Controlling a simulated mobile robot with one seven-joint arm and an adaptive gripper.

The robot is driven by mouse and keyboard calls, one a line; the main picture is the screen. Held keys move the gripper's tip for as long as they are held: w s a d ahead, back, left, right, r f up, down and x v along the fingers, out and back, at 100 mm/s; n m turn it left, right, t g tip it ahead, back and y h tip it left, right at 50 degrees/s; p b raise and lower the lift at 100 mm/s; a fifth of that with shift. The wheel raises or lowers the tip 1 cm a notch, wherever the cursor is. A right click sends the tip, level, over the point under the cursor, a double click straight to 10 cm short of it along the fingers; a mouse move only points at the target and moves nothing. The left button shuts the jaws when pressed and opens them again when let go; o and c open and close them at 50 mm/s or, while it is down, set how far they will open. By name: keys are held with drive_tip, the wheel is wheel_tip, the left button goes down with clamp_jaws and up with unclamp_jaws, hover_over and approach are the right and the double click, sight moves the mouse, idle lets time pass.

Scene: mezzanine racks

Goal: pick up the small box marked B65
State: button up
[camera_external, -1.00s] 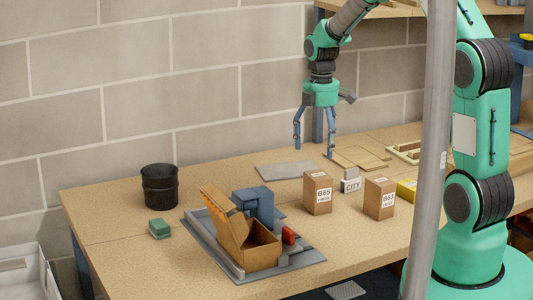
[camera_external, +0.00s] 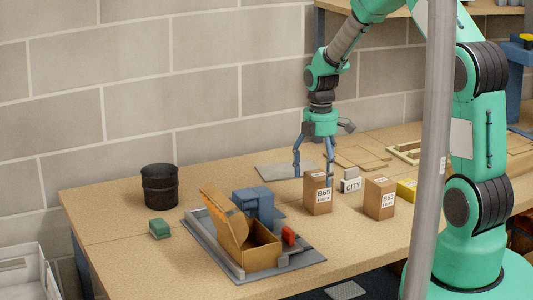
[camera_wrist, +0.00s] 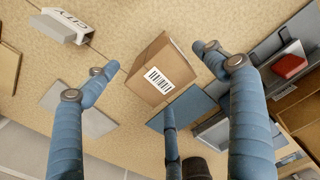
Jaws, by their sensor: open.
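The small box marked B65 (camera_external: 317,194) is a brown carton with a white label, standing upright on the wooden table. In the wrist view a brown box with a barcode label (camera_wrist: 161,72) lies between the fingers, a little beyond them. My gripper (camera_external: 313,180) is open and empty, pointing down just above and behind the B65 box. Its blue fingers also show in the wrist view (camera_wrist: 150,60), spread to both sides of the box. I cannot tell whether a finger touches the box; part of one is close to its top edge in the outside view.
A box marked B63 (camera_external: 380,198) and a white CITY block (camera_external: 350,182) stand to the right. A grey tray (camera_external: 290,270) with an open carton (camera_external: 250,248) and a blue block is at the left front. A black bin (camera_external: 160,186) and green block (camera_external: 159,228) stand farther left.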

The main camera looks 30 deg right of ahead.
sight(318, 187)
drive_tip(key=shift+f+b, duration=0.45)
drive_tip(key=shift+f, duration=2.15)
drive_tip(key=shift+c, duration=0.6)
drive_tip(key=c, duration=1.4)
